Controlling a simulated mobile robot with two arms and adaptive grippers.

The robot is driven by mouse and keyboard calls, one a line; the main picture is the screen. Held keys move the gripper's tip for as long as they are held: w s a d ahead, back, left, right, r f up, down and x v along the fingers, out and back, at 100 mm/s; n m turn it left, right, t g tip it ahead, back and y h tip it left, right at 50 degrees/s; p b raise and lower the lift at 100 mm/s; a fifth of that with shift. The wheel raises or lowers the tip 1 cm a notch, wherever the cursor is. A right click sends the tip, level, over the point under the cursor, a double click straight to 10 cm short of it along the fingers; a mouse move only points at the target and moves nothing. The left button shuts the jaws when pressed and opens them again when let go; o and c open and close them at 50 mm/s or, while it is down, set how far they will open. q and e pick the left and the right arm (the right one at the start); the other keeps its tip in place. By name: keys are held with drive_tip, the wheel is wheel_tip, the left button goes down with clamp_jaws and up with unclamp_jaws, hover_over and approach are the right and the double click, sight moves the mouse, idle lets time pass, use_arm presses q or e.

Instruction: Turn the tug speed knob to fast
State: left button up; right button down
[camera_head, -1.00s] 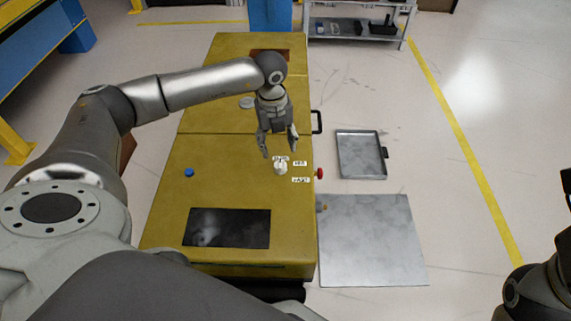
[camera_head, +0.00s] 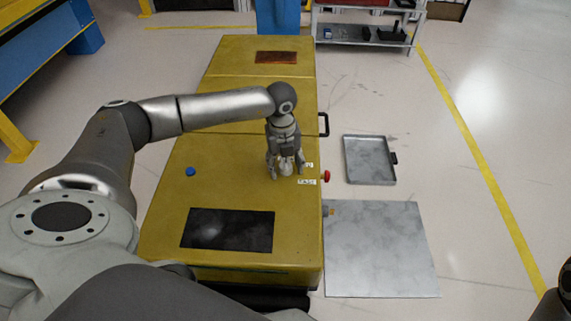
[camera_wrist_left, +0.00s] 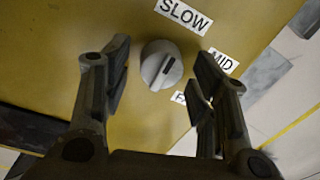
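The tug speed knob (camera_wrist_left: 161,65) is a round light-grey dial with a dark pointer line, on the yellow dashboard module (camera_head: 225,140). In the left wrist view it lies between the fingers of my left gripper (camera_wrist_left: 158,75), with a gap on both sides. The pointer line slants from upper right to lower left. Labels SLOW (camera_wrist_left: 184,16), MID (camera_wrist_left: 222,62) and a partly hidden FAST (camera_wrist_left: 180,97) sit around it. In the head view my left gripper (camera_head: 286,172) is over the knob (camera_head: 286,168), open.
A grey tray (camera_head: 370,160) and a metal plate (camera_head: 380,248) lie to the right.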

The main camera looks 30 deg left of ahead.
use_arm(q)
drive_tip(key=c, duration=0.9)
drive_tip(key=shift+o, duration=0.2)
